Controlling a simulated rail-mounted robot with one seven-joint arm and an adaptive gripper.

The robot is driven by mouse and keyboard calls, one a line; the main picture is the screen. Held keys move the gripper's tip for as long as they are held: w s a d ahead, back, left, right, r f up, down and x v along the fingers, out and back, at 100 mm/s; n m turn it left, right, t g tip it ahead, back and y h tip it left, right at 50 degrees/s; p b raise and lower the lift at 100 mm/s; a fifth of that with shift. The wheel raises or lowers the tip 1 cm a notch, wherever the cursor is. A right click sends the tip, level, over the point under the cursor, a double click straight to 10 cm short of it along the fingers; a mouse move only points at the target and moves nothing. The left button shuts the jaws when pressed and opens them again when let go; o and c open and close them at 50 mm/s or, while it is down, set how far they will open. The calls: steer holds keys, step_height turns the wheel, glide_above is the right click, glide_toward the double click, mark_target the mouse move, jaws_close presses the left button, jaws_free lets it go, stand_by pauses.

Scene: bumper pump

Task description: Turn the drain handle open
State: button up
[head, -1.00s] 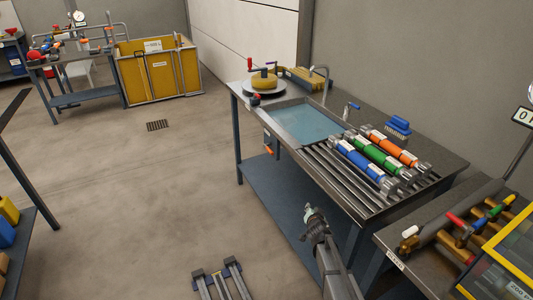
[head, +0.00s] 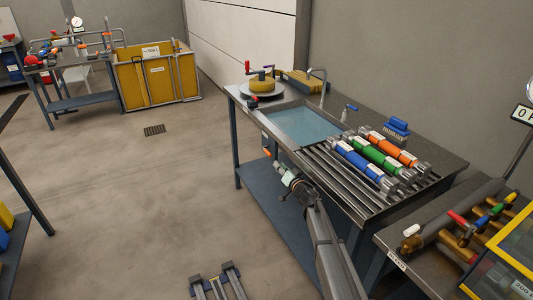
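The sink (head: 303,124) is set in a grey workbench and holds bluish water. Below its near left side hangs a grey drain fitting with a small orange handle (head: 267,152). The handle appears small, and its exact angle is hard to read. My gripper (head: 280,178) is at the front of the bench, just below and to the right of the orange handle. A gap seems to remain between them, but contact cannot be judged from this view. The fingers are too small to show whether they are open or shut.
Blue, green and orange cylinders (head: 379,152) lie on the roller rack right of the sink. A round yellow part with a red-handled crank (head: 262,82) stands behind it. A lower shelf (head: 270,195) lies beneath.

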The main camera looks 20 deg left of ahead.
mark_target(264, 149)
steer(key=x, duration=1.3)
steer(key=shift+w+a, duration=0.1)
steer(key=shift+w, duration=0.05)
steer(key=shift+c, duration=0.4)
jaws_close()
